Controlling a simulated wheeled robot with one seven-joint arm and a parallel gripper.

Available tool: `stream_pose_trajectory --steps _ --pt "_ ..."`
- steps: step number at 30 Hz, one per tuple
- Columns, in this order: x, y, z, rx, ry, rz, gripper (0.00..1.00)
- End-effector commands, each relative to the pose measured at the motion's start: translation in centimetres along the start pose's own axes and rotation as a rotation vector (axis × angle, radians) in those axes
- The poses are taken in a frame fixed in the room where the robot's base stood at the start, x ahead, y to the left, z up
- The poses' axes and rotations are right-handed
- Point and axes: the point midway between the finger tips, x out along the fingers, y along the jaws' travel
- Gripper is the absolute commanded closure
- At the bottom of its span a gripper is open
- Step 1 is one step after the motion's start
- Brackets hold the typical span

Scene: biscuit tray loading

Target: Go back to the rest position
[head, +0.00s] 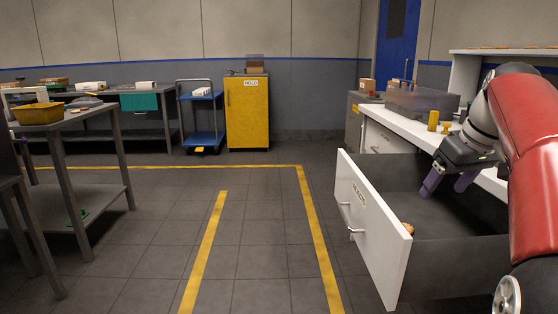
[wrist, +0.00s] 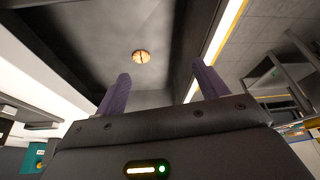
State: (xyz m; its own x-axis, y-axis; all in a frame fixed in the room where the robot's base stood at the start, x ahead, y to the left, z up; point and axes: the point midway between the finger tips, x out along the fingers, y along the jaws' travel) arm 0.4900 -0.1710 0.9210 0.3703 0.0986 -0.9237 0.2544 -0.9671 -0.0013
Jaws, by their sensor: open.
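My gripper (head: 449,186) is open and empty, with its two purple fingers pointing down over the open drawer. In the wrist view the fingers (wrist: 160,84) stand apart with nothing between them. The drawer (head: 372,232) is pulled out from the white counter, with a white front, a handle and a label. A small round brown thing, perhaps a biscuit (wrist: 140,56), lies on the drawer's dark floor. In the head view a brown piece (head: 408,228) shows just behind the drawer front. My red arm hides the right part of the drawer and counter.
A grey tray (head: 420,101) and yellow pieces (head: 433,121) stand on the white counter. A yellow cabinet (head: 247,112) and a blue cart (head: 203,139) stand at the back. A table with a yellow bin (head: 39,113) is at left. The floor between is clear.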

Motion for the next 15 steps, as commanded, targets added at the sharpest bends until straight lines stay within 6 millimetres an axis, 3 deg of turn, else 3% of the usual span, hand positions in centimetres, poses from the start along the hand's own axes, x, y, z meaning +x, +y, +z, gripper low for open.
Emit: stream_pose_trajectory --steps 15 --pt "1.2 -6.8 3.1 0.074 0.005 0.031 0.28"
